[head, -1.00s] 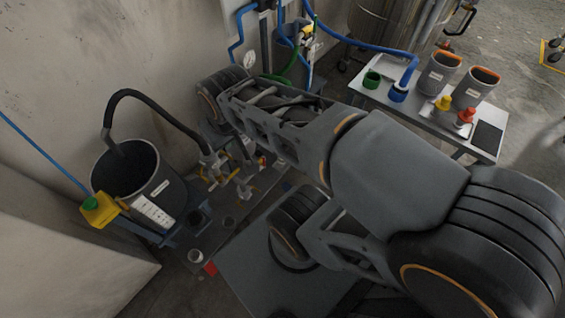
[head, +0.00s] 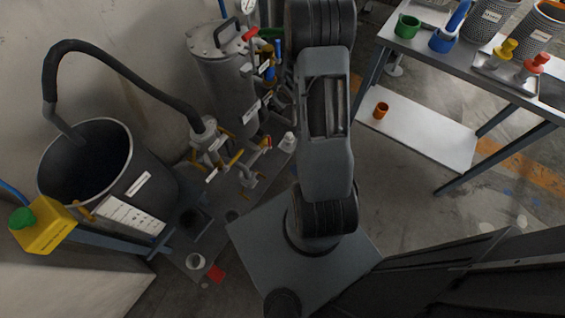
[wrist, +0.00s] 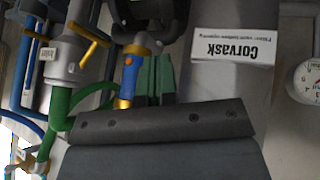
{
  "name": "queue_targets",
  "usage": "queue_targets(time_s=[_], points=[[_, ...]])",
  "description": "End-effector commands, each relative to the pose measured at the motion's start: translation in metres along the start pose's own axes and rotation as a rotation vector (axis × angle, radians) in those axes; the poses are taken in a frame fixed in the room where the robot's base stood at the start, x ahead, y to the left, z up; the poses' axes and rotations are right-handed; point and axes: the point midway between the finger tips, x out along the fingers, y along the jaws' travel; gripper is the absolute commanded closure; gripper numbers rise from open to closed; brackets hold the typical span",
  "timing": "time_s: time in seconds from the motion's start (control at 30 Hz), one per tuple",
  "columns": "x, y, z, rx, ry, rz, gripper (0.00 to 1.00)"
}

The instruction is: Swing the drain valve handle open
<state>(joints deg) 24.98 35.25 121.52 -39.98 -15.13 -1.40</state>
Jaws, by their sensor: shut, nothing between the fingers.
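Valves with yellow lever handles (head: 234,160) stand on the low bench in the head view, near the hose end beside the black bucket. I cannot tell which one is the drain valve. In the wrist view, a tagged valve with a yellow lever (wrist: 90,36) shows at upper left, with a green hose below it. My gripper (wrist: 153,78) shows as narrow green finger parts beyond a dark bar in the wrist view. It is shut and empty, with no clear contact on a handle. In the head view it is hidden behind my arm.
A black bucket (head: 60,190) with a dark hose stands at left, beside a yellow box with a green button (head: 50,232). A grey lidded vessel (head: 225,85) stands against the wall. A steel cart (head: 425,140) with cups is at right. A gauge (wrist: 308,82) shows in the wrist view.

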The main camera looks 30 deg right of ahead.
Motion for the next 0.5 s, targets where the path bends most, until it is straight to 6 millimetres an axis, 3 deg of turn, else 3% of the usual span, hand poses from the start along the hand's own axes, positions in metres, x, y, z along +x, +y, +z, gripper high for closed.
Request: queue_targets(time_s=[0.03,0.2,0.33,0.5], points=[[0.050,-0.013,0.038,-0.005,0.018,-0.037,1.00],[0.134,-0.050,0.109,-0.016,0.130,-0.153,1.00],[0.173,-0.079,0.151,-0.001,0.208,-0.230,1.00],[0.199,-0.107,0.184,0.025,0.281,-0.295,1.00]])
